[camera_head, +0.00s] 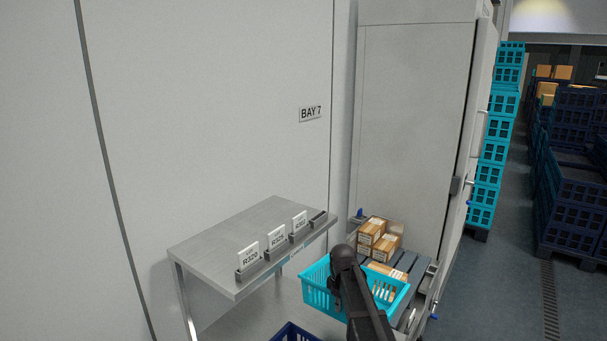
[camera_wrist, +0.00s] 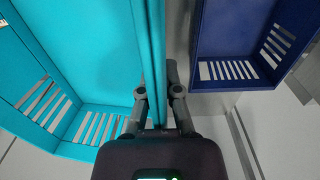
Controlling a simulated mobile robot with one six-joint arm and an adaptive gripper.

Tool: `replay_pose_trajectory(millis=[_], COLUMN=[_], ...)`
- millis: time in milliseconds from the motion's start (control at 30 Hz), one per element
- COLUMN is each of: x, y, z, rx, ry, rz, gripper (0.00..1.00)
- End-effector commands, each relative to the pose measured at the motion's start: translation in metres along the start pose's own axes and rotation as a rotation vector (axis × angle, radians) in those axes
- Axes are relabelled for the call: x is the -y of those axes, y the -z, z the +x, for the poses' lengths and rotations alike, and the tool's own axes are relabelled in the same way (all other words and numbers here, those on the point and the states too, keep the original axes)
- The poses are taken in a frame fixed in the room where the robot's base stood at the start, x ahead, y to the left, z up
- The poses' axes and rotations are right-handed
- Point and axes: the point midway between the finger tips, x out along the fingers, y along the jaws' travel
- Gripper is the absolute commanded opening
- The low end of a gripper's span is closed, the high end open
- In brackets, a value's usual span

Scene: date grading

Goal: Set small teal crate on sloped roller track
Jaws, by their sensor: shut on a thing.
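The small teal crate (camera_head: 316,284) is in front of the bay in the head view, open side up. It fills the left of the wrist view (camera_wrist: 95,62). My gripper (camera_wrist: 160,95) is shut on the crate's wall, one finger on each side. In the head view my dark arm hides part of the crate. The sloped roller track (camera_head: 407,262), grey and slatted, shows behind and right of the crate, with cardboard boxes (camera_head: 372,232) at its far end. The crate covers its near part; I cannot tell whether they touch.
A steel shelf (camera_head: 225,245) with label cards stands left of the crate. A dark blue crate (camera_head: 290,333) is below; a blue crate (camera_wrist: 205,45) shows right of my gripper in the wrist view. A tall cabinet (camera_head: 415,120) stands behind the track. Teal crate stacks (camera_head: 492,150) are far right.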

Motion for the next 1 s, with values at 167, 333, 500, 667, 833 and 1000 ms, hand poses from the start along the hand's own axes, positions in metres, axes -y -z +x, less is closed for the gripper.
replay_pose_trajectory(millis=[167, 333, 500, 667, 833, 1000], x=[0.000, 0.000, 0.000, 0.000, 0.000, 0.000], y=[0.000, 0.000, 0.000, 0.000, 0.000, 0.000], z=[-0.001, 0.007, 0.018, 0.028, 0.035, 0.035], rx=[0.000, 0.000, 0.000, 0.000, 0.000, 0.000], ry=[-0.001, -0.001, -0.001, -0.001, -0.001, -0.001], rz=[0.000, 0.000, 0.000, 0.000, 0.000, 0.000], gripper=[0.00, 0.00, 0.00, 0.00, 0.00, 0.00])
